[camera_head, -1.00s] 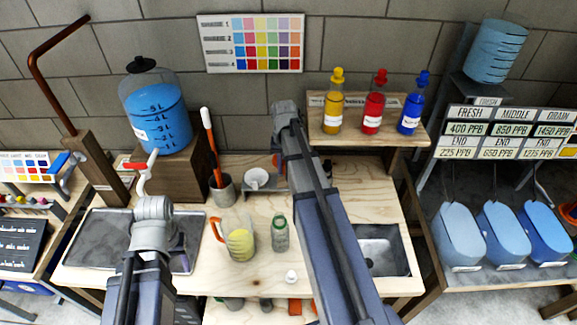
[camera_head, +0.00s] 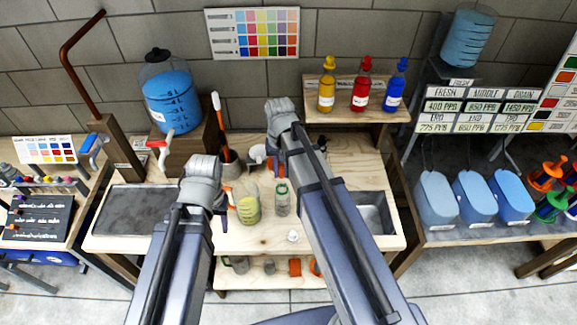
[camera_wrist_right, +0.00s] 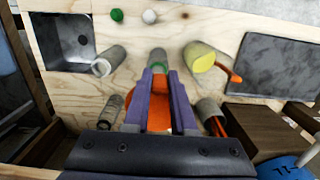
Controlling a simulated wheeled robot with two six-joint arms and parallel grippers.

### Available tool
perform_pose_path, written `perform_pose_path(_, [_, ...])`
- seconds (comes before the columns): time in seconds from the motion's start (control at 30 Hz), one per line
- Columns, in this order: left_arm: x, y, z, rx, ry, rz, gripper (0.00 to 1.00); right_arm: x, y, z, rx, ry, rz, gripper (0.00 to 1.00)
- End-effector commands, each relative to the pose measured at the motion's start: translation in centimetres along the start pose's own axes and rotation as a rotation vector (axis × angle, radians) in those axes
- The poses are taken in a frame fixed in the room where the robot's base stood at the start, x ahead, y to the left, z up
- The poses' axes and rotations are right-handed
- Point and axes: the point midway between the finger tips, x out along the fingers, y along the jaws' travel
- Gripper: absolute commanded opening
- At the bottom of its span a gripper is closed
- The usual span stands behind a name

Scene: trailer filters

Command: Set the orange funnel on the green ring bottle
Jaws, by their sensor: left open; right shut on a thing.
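The green ring bottle (camera_head: 282,199) is a clear upright bottle with a green ring at its neck, standing on the wooden counter. It also shows in the right wrist view (camera_wrist_right: 158,57), just past my fingertips. My right gripper (camera_wrist_right: 159,72) is shut on the orange funnel (camera_wrist_right: 158,116), which shows between its purple fingers. The funnel looks apart from the bottle; its lower end is hard to make out. In the head view my right arm partly covers this area. My left gripper (camera_head: 224,218) is open beside the orange handle of the jug with yellow liquid (camera_head: 249,209).
A white cap (camera_head: 293,236) and a green cap (camera_wrist_right: 117,15) lie near the counter's front. Other clear vessels (camera_wrist_right: 109,62) stand beside the bottle. A pot with an orange-handled tool (camera_wrist_right: 208,110) is close to my right gripper. A sink (camera_head: 374,212) is at right.

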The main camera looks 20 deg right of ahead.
Motion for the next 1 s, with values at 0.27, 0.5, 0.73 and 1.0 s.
perform_pose_path(0.27, [0.7,0.1,0.0,0.000,0.000,0.000,0.50,0.7,0.0,-0.1,0.001,0.000,0.000,0.00])
perform_pose_path(0.5, [2.7,0.2,-0.2,0.002,0.000,-0.001,0.50,2.7,0.1,-0.2,0.001,0.000,0.000,0.00])
perform_pose_path(0.73, [5.0,0.5,-0.3,0.006,0.001,-0.001,0.50,5.0,0.1,-0.3,0.001,0.000,0.000,0.00])
perform_pose_path(1.0, [5.9,0.5,-0.3,0.009,0.001,-0.002,0.50,5.9,0.1,-0.4,0.001,0.000,0.000,0.00])
